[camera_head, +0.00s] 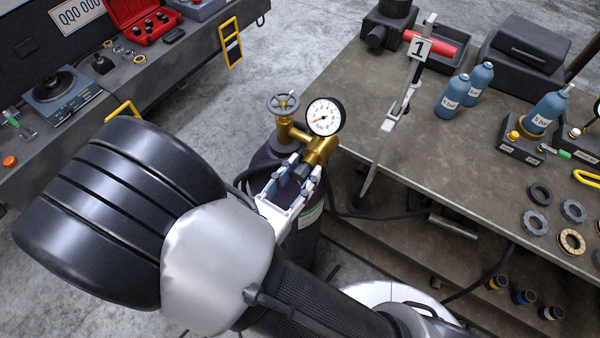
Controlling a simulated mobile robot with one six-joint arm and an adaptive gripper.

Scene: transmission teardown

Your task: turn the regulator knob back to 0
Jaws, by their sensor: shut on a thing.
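The brass regulator (320,150) sits on top of a dark gas cylinder (310,240) at the middle of the view. Its round white gauge (324,117) faces up toward the camera; the needle points to the lower left, but the scale is too small to read. A grey handwheel valve (283,104) stands left of the gauge. My gripper (300,177) is shut on the dark regulator knob (302,172), below the gauge. The fingers partly cover the knob, so its marking is hidden.
A black hose (375,214) runs beside the cylinder. A counter (140,80) at the left holds a red case (140,20).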

